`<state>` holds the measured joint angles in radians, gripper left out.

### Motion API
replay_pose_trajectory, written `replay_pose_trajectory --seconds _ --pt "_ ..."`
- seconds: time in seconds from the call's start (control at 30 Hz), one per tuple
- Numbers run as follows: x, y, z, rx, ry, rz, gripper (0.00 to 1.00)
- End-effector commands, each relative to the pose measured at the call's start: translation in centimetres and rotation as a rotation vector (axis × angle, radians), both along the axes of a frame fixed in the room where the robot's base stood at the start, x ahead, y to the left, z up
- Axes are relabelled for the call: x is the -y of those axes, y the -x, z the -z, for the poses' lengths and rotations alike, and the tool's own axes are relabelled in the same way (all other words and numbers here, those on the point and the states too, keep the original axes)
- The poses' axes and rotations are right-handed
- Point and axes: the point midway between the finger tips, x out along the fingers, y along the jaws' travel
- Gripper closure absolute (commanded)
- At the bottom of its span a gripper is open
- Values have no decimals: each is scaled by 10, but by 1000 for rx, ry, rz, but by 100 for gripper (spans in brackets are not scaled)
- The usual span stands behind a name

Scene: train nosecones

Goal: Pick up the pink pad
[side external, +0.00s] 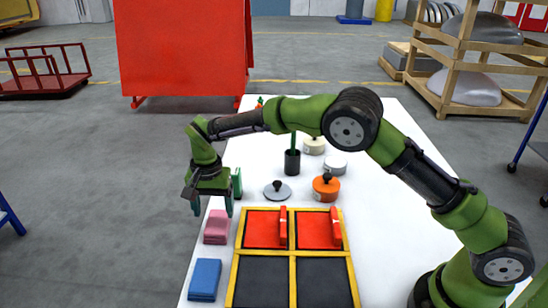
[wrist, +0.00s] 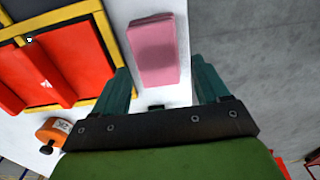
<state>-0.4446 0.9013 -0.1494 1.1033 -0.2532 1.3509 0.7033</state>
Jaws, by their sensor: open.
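The pink pad (side external: 216,227) lies on the white table near its left edge, between the yellow-framed tray and the table edge. It looks like a small stack of flat pads. In the wrist view the pink pad (wrist: 154,50) lies ahead of the fingertips, roughly centred between them, with a darker patch on its upper part. My gripper (side external: 211,207) is above the table's left side, pointing down, and overlaps the far end of the pad in the side view. In the wrist view my gripper (wrist: 163,82) has its two green fingers spread apart with nothing between them.
A yellow-framed tray (side external: 238,270) with red and dark compartments lies right of the pad. A blue pad (side external: 205,279) lies nearer the camera. A grey lidded disc (side external: 277,191), an orange round piece (side external: 326,187) and a dark cup (side external: 292,162) stand behind the tray.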

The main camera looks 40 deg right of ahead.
Motion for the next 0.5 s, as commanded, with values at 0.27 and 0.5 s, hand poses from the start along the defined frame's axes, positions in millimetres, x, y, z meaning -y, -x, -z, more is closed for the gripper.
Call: replay_pose_trajectory --seconds 0.27,0.5 --pt "2 3 40 -5 1 -1 26" --pt "2 3 51 -2 -1 0 26"
